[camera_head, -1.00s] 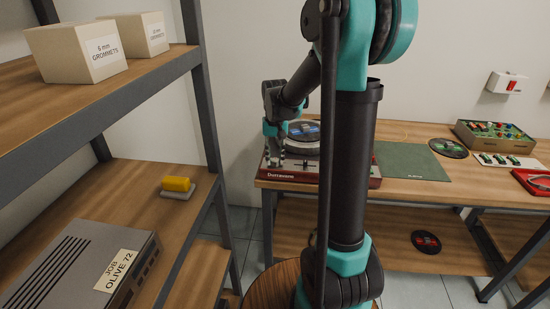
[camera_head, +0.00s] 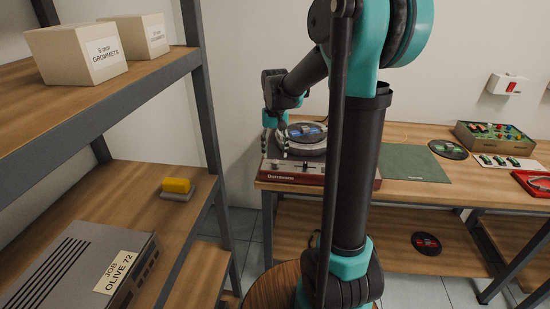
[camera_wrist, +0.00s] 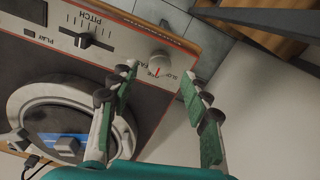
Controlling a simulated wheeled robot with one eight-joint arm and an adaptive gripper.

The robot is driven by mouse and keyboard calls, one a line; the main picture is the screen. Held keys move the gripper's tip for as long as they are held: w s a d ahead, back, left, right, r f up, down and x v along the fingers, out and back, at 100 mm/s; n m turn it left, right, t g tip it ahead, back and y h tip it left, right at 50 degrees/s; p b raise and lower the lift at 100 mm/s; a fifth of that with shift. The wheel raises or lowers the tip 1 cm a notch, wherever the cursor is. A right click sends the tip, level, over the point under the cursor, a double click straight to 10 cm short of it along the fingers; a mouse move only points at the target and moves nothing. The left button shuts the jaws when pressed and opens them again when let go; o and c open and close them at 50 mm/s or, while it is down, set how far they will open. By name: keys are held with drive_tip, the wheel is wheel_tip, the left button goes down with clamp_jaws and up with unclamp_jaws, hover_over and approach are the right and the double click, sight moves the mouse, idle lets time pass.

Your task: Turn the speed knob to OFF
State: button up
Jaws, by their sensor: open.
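The record player (camera_head: 292,178) stands on the left end of the wooden bench, with a round platter on top. In the wrist view its light panel (camera_wrist: 105,25) shows a PITCH slider (camera_wrist: 85,39) and a round pale knob (camera_wrist: 161,60) with a red mark. The lettering around the knob is partly hidden by a finger, so I cannot read its setting surely. My gripper (camera_wrist: 159,74) is open and empty, its green-padded fingers to either side below the knob in the picture. I cannot tell whether they touch it. In the head view my gripper (camera_head: 274,144) is over the player's left side.
A green mat (camera_head: 412,163), a dark disc (camera_head: 449,149) and a box of coloured parts (camera_head: 494,138) lie to the right on the bench. A shelf (camera_head: 130,225) stands at the left with a yellow block (camera_head: 177,185). My arm hides part of the bench.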

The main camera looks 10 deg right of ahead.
sight(275, 161)
wheel_tip(275, 161, up, 8)
drive_tip(key=shift+r, duration=0.15)
idle(0.4)
drive_tip(key=s+d+f+t, duration=0.2)
drive_tip(key=s+f, duration=0.7)
drive_tip(key=s, duration=0.1)
drive_tip(key=s+d+f+n+t, duration=0.1)
drive_tip(key=s+d+f+t, duration=0.1)
drive_tip(key=s+f, duration=0.7)
drive_tip(key=shift+s+d+f, duration=0.15)
drive_tip(key=shift+s, duration=1.05)
